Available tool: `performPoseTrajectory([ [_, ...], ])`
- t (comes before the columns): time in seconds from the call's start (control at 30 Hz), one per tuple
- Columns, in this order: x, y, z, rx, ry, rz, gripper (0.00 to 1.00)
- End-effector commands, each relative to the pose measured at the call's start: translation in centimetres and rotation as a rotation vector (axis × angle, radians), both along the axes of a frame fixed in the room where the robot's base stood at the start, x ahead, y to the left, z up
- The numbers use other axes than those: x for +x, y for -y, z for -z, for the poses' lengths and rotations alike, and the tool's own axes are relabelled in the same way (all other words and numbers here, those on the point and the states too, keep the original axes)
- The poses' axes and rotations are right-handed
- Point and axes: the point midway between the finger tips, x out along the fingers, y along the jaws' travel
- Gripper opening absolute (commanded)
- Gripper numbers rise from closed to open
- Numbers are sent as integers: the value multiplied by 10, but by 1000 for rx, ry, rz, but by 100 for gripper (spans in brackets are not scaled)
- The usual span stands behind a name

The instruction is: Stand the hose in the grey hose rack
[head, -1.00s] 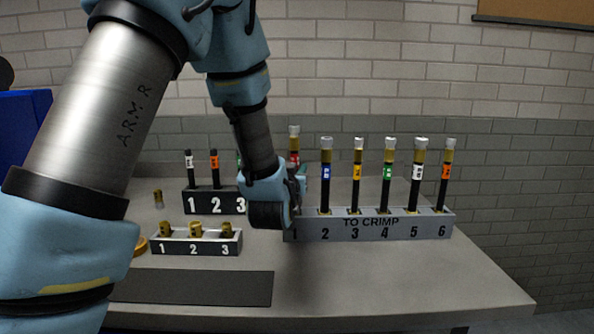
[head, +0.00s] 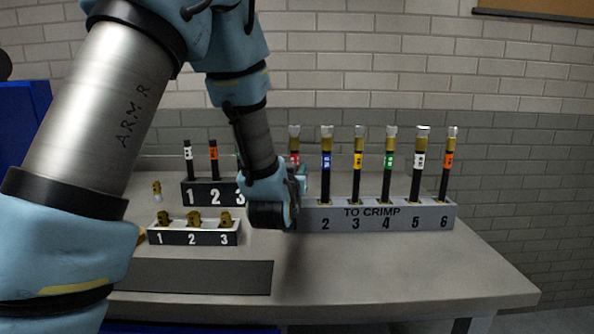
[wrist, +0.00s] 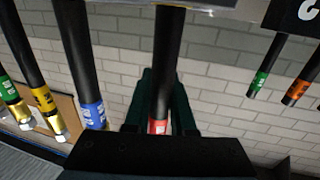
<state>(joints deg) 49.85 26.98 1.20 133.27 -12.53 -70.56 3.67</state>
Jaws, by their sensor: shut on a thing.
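The hose with a red label (head: 295,160) is upright at slot 1, the left end of the grey hose rack (head: 400,222) marked "TO CRIMP". My gripper hides the hose's lower part in the head view.
Several labelled hoses (head: 358,170) stand in slots 2 to 6. A black rack (head: 205,195) holds hoses with white, orange and green labels. A small tray (head: 193,239) holds brass fittings; a loose fitting (head: 157,188) stands behind it. A dark mat (head: 200,277) lies in front. The right bench front is clear.

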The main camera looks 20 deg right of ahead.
Motion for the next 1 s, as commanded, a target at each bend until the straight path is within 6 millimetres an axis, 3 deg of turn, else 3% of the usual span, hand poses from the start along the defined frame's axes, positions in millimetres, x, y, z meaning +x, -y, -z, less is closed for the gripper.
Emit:
performPoseTrajectory([
  [0.07,0,0,-1,-1,1,0,0],
  [0.1,0,0,-1,-1,1,0,25],
  [0.4,0,0,0,0,0,0,58],
  [0.77,-6,-4,1,1,-1,1,58],
  [1.0,-41,-30,2,-1,-1,2,58],
])
